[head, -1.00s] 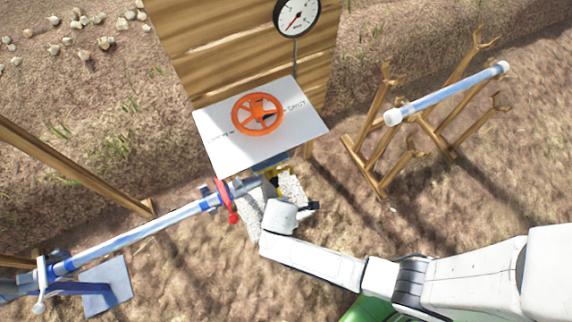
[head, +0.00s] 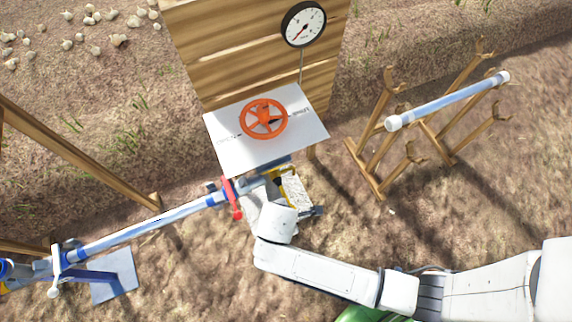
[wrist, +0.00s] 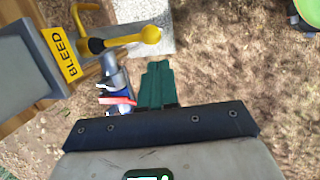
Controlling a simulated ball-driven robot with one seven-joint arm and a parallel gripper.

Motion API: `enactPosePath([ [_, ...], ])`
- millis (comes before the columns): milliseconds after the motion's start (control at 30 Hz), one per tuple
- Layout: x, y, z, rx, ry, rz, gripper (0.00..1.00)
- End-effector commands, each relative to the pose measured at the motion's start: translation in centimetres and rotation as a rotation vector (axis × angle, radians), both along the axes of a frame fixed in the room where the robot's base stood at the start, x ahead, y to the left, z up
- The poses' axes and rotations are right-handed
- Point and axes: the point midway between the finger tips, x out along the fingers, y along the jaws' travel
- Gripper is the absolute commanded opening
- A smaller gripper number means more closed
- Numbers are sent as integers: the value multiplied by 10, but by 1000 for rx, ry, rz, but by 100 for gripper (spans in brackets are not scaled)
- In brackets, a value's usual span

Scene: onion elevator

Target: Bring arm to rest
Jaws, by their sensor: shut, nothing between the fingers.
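My gripper (wrist: 156,84) shows in the wrist view as green fingers pressed together, with nothing between them. In the head view my arm reaches in from the lower right, and its wrist hides the fingers. A yellow bleed lever (wrist: 135,38) is close to the upper left of the fingers in the wrist view, apart from them, beside a "BLEED" label (wrist: 62,54). An orange handwheel (head: 264,119) sits on a white panel (head: 232,152). A red handle (head: 231,197) is on the pipe left of my wrist.
A blue-white pipe (head: 150,227) runs from the lower left to below the panel. A pressure gauge (head: 303,24) stands above, by a wooden board (head: 240,62). A wooden rack (head: 371,160) at right bears a loose pipe (head: 450,100). Onions (head: 118,40) lie far left. Ground between panel and rack is open.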

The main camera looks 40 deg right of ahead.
Motion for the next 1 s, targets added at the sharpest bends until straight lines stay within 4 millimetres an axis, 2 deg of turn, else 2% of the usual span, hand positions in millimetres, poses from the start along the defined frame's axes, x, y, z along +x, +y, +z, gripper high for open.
enactPosePath([
  [200, -3, 3, 9, -1, 0, 0, 0],
  [767, -2, 1, 10, 1, -1, -8, 0],
  [867, -5, -8, 17, 25, -10, -92, 0],
  [1000, -19, -40, 48, 112, -41, -397, 0],
])
